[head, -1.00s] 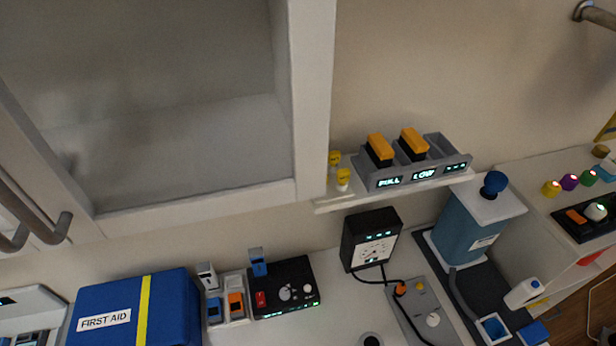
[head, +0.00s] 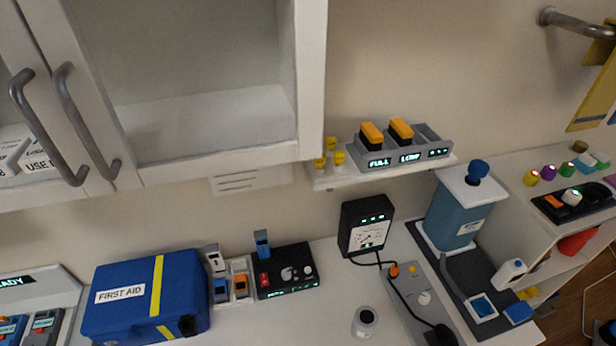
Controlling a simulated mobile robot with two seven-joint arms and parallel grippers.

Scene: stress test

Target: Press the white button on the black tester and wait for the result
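A black box (head: 287,270) with a red switch, pale round knobs or buttons and a green-lit front edge stands on the white counter, with a blue piece upright at its back left. A black strip (head: 592,206) on the right-hand unit carries an orange block and a whitish round button (head: 572,197). A black meter (head: 366,226) with a dial and lit display stands at centre, its cable running to a grey panel. I cannot tell for certain which is the tester; no result is readable. Neither gripper is in view.
A blue first aid case (head: 120,297) stands left on the counter. An open cabinet (head: 215,170) hangs above. A shelf (head: 385,172) holds a grey charger with orange-topped packs reading FULL and LOW. A blue dispenser (head: 457,218) stands right. Some counter front of the meter is clear.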

